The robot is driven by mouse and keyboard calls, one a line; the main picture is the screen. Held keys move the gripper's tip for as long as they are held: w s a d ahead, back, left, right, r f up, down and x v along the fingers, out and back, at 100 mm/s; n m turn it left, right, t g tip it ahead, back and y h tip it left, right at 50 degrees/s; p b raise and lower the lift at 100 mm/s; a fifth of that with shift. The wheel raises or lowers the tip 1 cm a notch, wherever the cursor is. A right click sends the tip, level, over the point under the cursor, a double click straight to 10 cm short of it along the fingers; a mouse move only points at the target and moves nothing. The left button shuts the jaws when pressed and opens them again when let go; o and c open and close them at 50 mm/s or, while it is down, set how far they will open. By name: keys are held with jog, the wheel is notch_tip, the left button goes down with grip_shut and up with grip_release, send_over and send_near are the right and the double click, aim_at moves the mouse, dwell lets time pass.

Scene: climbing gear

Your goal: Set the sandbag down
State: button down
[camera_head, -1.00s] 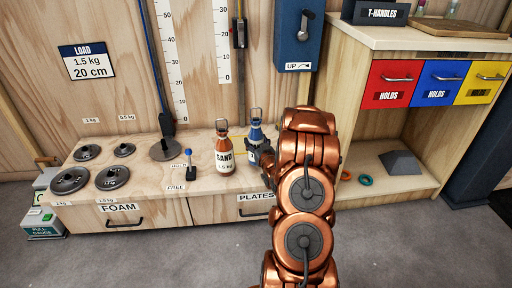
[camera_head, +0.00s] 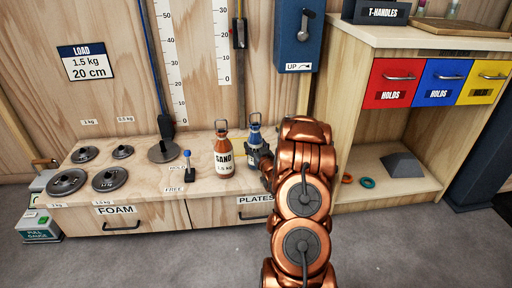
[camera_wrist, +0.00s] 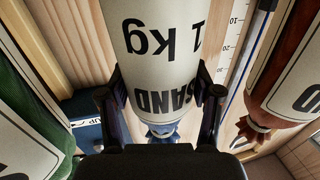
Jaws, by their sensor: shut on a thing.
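The blue sandbag (camera_head: 254,136), with a white label and a wire loop on top, stands upright in my gripper (camera_head: 262,160) above the wooden bench. In the wrist view my gripper (camera_wrist: 162,98) has a finger on each side of this sandbag (camera_wrist: 160,40), whose label reads SAND 1 kg. Its base is hidden behind the gripper in the head view, so I cannot tell whether it touches the bench. A red-brown sandbag (camera_head: 223,155), marked 1.5 kg, stands close to its left. A green sandbag (camera_wrist: 25,120) shows in the wrist view; my arm hides it in the head view.
A blue lever box (camera_head: 300,45) hangs on the back wall. A drawer cabinet (camera_head: 400,38) stands at right.

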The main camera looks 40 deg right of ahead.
jog(key=shift+r, duration=0.1)
jog(key=shift+c, duration=1.1)
grip_release()
jog(key=shift+s+a, duration=0.1)
jog(key=shift+s, duration=0.1)
jog(key=p+v, duration=0.3)
jog(key=v, duration=0.8)
jog(key=shift+s, duration=0.25)
